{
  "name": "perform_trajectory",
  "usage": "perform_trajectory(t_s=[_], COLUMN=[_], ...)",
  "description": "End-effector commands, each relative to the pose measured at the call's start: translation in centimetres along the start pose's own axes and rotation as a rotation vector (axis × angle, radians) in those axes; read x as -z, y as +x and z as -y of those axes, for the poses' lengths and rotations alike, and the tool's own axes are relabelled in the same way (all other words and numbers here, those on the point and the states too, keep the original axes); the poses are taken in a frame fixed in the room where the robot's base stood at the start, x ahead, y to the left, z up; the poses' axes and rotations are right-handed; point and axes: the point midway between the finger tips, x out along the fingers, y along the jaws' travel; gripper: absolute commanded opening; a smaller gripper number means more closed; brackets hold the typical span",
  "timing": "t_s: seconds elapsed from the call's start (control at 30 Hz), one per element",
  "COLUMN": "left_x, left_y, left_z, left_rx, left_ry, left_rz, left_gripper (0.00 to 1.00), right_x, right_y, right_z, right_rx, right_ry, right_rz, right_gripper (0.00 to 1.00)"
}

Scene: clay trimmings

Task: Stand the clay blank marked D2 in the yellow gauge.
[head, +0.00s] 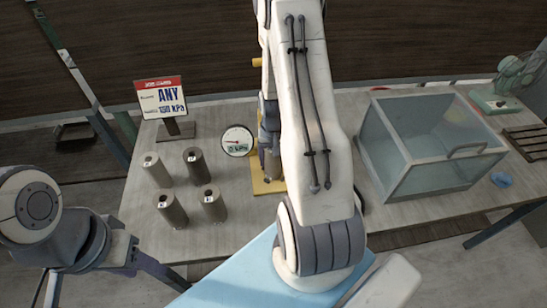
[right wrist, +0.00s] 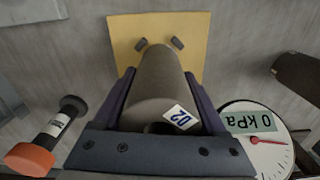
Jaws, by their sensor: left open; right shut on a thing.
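The grey clay blank marked D2 (right wrist: 158,85) is in my right gripper (right wrist: 165,100), which is shut on its sides. In the right wrist view its label faces the camera, and it is over the yellow gauge plate (right wrist: 125,35), with two small dark pegs beyond it. I cannot tell if its far end touches the plate. In the head view the yellow gauge (head: 262,186) is partly behind my right arm, and my right gripper (head: 269,145) is mostly hidden there. The round dial (head: 238,141) reads 0 kPa. My left gripper (head: 128,250) is open and empty at the lower left.
Several labelled grey cylinders, such as the front right one (head: 214,206), stand left of the gauge. A sign (head: 162,97) stands behind them. An orange-ended dark rod (right wrist: 50,135) shows near the gripper.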

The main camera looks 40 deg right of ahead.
Motion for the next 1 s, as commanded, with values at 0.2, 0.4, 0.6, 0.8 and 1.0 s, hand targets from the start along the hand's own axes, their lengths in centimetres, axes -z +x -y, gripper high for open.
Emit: perform_trajectory(t_s=[0.2, 0.4, 0.6, 0.8, 1.0], left_x=[0.0, 0.0, 0.0, 0.0, -0.1], left_y=[0.0, 0.3, 0.2, 0.2, 0.9], left_z=[0.0, 0.0, 0.0, 0.0, 0.1], left_rx=[0.0, 0.0, 0.0, 0.0, 0.0], left_ry=[0.0, 0.0, 0.0, 0.0, 0.0], left_rz=[0.0, 0.0, 0.0, 0.0, 0.0], left_gripper=[0.5, 0.5, 0.5, 0.5, 0.5], right_x=[0.1, 0.0, 0.0, 0.1, 0.2], right_y=[0.0, 0.3, 0.3, -0.5, -3.8], right_z=[0.0, 0.0, 0.0, 0.0, 0.0], right_rx=[0.0, 0.0, 0.0, 0.001, 0.001], right_ry=[0.0, 0.0, 0.0, 0.0, 0.0], right_rz=[-0.003, -0.001, -0.001, -0.004, -0.009], right_gripper=[0.0, 0.93, 1.0, 1.0, 1.0])
